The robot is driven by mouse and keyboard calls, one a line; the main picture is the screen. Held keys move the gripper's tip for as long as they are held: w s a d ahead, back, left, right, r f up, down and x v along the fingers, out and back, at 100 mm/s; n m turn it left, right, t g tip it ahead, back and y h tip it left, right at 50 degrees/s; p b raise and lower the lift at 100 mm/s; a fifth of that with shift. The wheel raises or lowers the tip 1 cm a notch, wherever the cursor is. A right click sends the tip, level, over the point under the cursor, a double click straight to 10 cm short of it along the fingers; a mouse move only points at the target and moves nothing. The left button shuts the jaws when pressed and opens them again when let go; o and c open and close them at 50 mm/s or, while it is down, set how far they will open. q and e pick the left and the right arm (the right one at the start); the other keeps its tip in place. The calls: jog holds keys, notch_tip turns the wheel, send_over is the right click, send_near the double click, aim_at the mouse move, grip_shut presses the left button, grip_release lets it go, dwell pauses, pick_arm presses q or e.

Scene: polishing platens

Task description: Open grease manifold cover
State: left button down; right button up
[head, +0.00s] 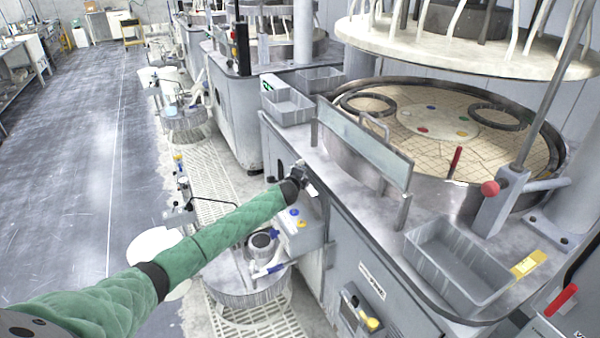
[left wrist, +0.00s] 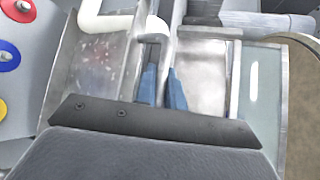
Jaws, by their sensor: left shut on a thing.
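My left gripper (head: 308,187) is at the front side of the near grey machine, just above a grey box with blue and yellow knobs (head: 297,219). In the left wrist view its blue fingertips (left wrist: 162,88) are close together on a narrow metal part, apparently the edge of the grease manifold cover (left wrist: 98,65). The cover looks like a bare metal plate with reddish specks, left of the fingers. The exact contact is small and partly hidden by the gripper body. Red, blue and yellow knobs (left wrist: 9,57) show at the left edge. My right gripper is not in view.
A white bent pipe (left wrist: 110,22) passes close to the fingers. A clear guard panel (head: 362,145) stands on the machine's edge. A grey tray (head: 458,265) is at right. A round platform (head: 245,285) stands below my arm. The floor (head: 75,170) at left is clear.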

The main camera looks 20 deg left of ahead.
pick_arm(q)
jog(key=c, duration=1.5)
grip_release()
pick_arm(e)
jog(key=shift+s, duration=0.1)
pick_arm(q)
jog(key=shift+s, duration=0.1)
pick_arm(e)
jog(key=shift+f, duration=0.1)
